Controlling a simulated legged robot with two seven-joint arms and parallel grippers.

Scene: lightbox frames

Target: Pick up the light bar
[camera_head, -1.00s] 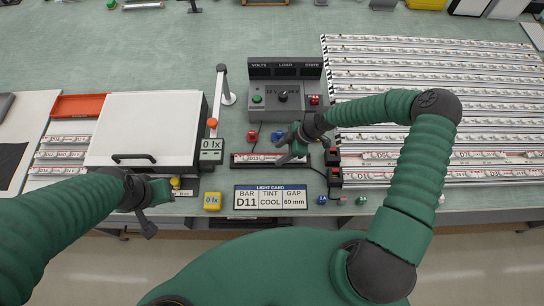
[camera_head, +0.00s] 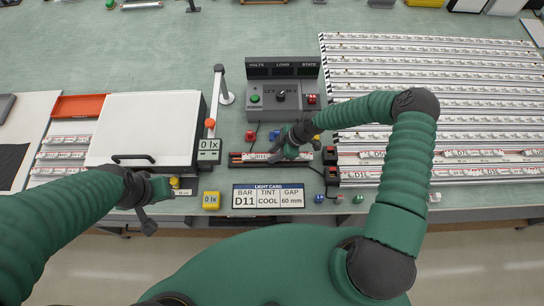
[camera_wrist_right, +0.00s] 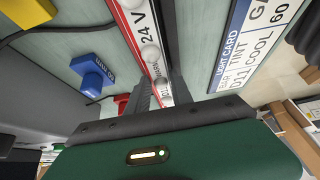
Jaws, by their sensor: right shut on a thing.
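The light bar (camera_head: 262,157), white with red markings, is at the dark holder (camera_head: 238,164) in front of the control box. My right gripper (camera_head: 288,152) is shut on the light bar, near its middle. In the right wrist view the bar (camera_wrist_right: 140,35) shows a "24 V" mark and round white lenses, and runs down between the fingers (camera_wrist_right: 160,92). I cannot tell whether the bar is clear of the holder. My left gripper (camera_head: 150,198) is beside a yellow knob at the white-lidded box (camera_head: 145,125); its jaws are unclear.
The light card (camera_head: 268,196) reads D11, COOL, 60 mm and lies in front of the holder. Small coloured blocks, a yellow meter block (camera_head: 211,201) and black-and-red blocks (camera_head: 331,165) stand close by. Rows of other bars (camera_head: 440,90) fill the right side.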

